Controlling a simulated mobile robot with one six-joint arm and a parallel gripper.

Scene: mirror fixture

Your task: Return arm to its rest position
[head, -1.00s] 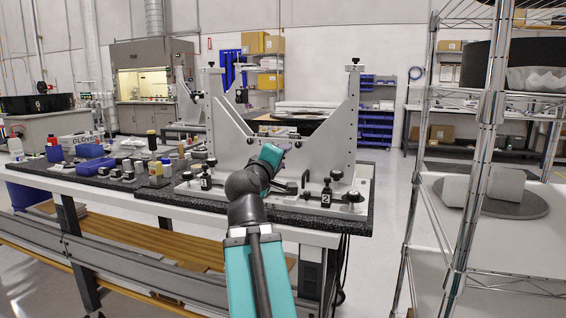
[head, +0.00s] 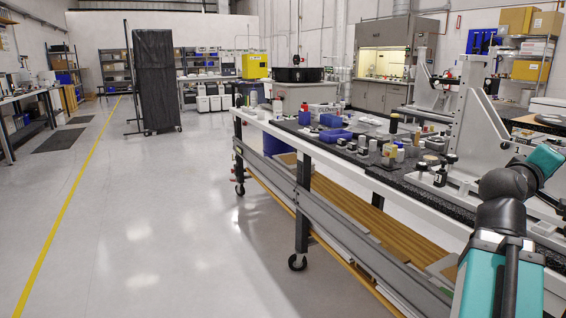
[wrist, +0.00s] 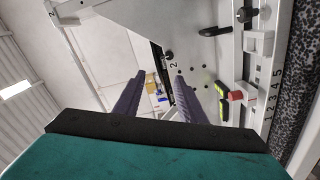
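My teal and black arm (head: 500,260) reaches up from the bottom right of the head view, beside the mirror fixture. My gripper shows in the wrist view (wrist: 159,78) as two long purple fingers, spread apart with nothing between them. In the head view the fingers cannot be made out at the right edge.
The long bench (head: 300,152) on wheels carries blue trays (head: 331,134), bottles and small parts left of my arm. Open floor (head: 150,230) with a yellow line fills the left. A black covered rack (head: 157,80) stands farther back.

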